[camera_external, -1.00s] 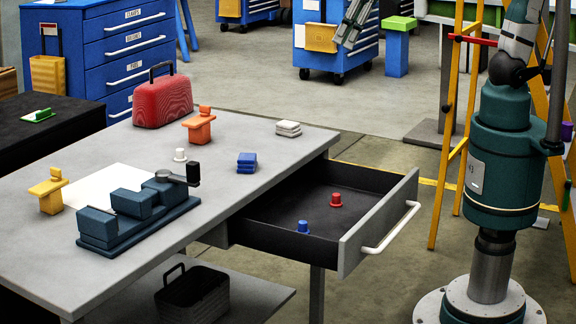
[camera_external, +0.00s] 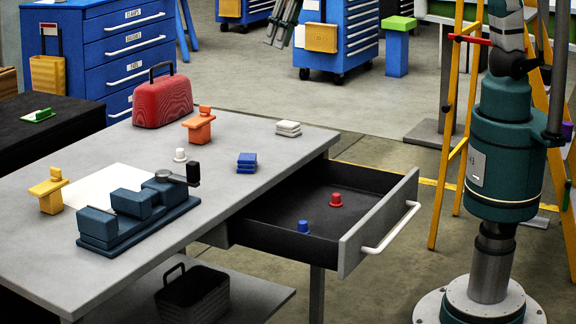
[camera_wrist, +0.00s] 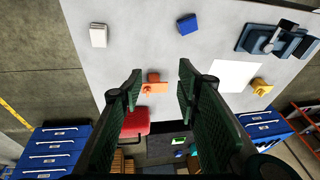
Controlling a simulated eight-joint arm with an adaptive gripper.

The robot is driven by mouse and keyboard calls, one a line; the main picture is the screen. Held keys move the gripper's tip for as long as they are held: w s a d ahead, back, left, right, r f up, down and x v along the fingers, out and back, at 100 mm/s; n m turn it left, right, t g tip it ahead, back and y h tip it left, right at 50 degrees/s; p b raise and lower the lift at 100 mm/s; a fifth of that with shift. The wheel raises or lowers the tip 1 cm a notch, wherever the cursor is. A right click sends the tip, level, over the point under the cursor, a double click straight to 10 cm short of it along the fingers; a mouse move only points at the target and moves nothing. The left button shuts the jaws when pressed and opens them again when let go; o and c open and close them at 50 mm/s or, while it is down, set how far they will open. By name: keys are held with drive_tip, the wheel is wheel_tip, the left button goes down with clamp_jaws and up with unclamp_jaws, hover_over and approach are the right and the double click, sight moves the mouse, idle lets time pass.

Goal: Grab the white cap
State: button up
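The white cap (camera_external: 180,155) stands upright on the grey workbench (camera_external: 250,205), between the orange clamp-like part (camera_external: 199,127) and the dark blue vise (camera_external: 139,212). I cannot make out the cap in the wrist view, where a finger may cover it. My gripper (camera_wrist: 160,68) is open and empty, with its two green-black fingers wide apart above the bench. Its fingertips also show at the top edge of the external view (camera_external: 283,22), well away from the cap. The orange part appears between the fingers in the wrist view (camera_wrist: 154,87).
A blue block stack (camera_external: 247,163), white stack (camera_external: 288,128), red toolbox (camera_external: 162,98) and yellow part (camera_external: 49,190) are on the bench. The open drawer (camera_external: 270,222) holds a red cap (camera_external: 336,200) and a blue cap (camera_external: 303,227). A yellow ladder (camera_external: 450,140) stands near my arm.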

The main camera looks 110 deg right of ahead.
drive_tip(key=w+f+m+g+p, duration=0.15)
drive_tip(key=w+f, duration=0.25)
drive_tip(key=w, duration=0.4)
drive_tip(key=w+f+m+p, duration=0.1)
drive_tip(key=w+f+m, duration=0.2)
drive_tip(key=w, duration=0.5)
drive_tip(key=m+g+h+p, duration=0.1)
drive_tip(key=m+g+p, duration=0.1)
drive_tip(key=m+p, duration=0.15)
hover_over(180, 150)
wheel_tip(180, 150, down, 16)
drive_tip(key=shift+s+a+r+b, duration=0.15)
drive_tip(key=shift+a+b, duration=0.15)
drive_tip(key=shift+a, duration=0.05)
drive_tip(key=shift+d+f, duration=0.15)
drive_tip(key=shift+f, duration=1.1)
drive_tip(key=shift+f, duration=0.1)
drive_tip(key=shift+d+f+b, duration=0.2)
drive_tip(key=shift+f+b, duration=0.05)
drive_tip(key=shift+f, duration=1)
drive_tip(key=shift+d+f+b, duration=0.15)
drive_tip(key=shift+f+b, duration=0.05)
drive_tip(key=shift+f, duration=1.05)
drive_tip(key=shift+c, duration=0.3)
